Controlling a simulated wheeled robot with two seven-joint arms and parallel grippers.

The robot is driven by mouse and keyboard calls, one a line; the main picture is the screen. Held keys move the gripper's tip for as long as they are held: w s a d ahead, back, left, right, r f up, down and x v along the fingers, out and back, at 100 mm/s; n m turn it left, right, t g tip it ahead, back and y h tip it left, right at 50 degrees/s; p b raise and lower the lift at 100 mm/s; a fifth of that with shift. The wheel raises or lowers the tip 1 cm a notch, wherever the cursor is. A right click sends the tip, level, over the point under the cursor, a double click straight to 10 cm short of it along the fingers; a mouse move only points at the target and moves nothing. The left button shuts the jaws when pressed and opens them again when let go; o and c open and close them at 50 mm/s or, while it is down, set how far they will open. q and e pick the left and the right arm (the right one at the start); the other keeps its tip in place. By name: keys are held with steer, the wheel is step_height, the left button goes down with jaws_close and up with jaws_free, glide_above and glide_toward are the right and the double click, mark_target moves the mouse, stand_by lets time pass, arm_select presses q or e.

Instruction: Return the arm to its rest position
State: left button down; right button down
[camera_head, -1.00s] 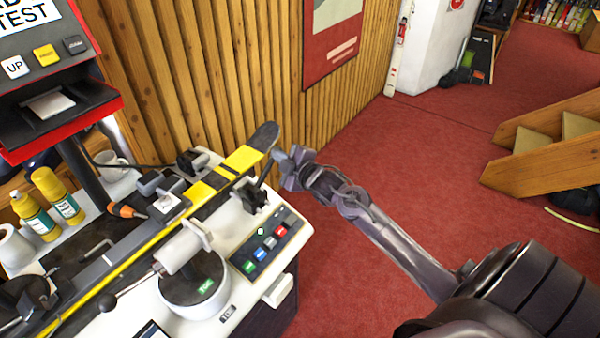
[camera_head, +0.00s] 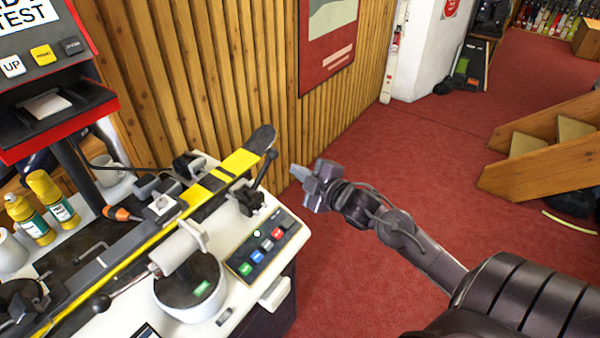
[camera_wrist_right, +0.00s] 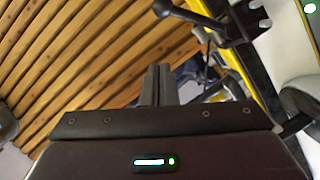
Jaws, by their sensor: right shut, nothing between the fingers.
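My right arm (camera_head: 425,255) comes in from the lower right in the head view. Its right gripper (camera_head: 299,173) is shut and empty, in the air just right of the bench, clear of the ski tip and the black lever. In the right wrist view the two fingers (camera_wrist_right: 156,85) lie together with nothing between them. Beyond them are the slatted wood wall and the bench side. My left gripper does not show in either view.
The bench (camera_head: 235,315) carries a yellow and black ski (camera_head: 240,161), a black lever (camera_head: 264,170) and a button panel (camera_head: 262,245). A slatted wood wall (camera_head: 220,80) stands behind. Wooden steps (camera_head: 525,185) are at the right. Red carpet (camera_head: 430,140) between is open.

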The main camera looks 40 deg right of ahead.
steer(key=shift+s+r, duration=0.1)
steer(key=s+d+f+m+g+h, duration=0.1)
steer(key=s+f+m+g, duration=0.15)
steer(key=f, duration=0.85)
steer(key=s+d+f+m+g+h, duration=0.15)
steer(key=s+f, duration=0.25)
steer(key=f, duration=0.8)
steer(key=s+f+m+g, duration=0.3)
steer(key=s+f, duration=0.1)
steer(key=f, duration=0.7)
steer(key=s+a+f+m+g, duration=0.1)
steer(key=s+a+f+g, duration=0.15)
steer(key=s+f, duration=0.4)
steer(key=s+a+f+m+g, duration=0.1)
steer(key=s+a+f, duration=0.2)
steer(key=s+f, duration=0.4)
steer(key=s+a+f+g, duration=0.1)
steer(key=s+a+f, duration=0.2)
steer(key=s, duration=0.3)
steer(key=s+a+f+g, duration=0.2)
steer(key=s+a+f, duration=0.1)
steer(key=s, duration=0.3)
steer(key=s+a+f+m+g+y, duration=0.1)
steer(key=s+a+f, duration=0.2)
steer(key=s, duration=0.4)
steer(key=shift+a+f+g, duration=0.3)
steer(key=shift+f+g, duration=0.05)
steer(key=shift+f, duration=0.4)
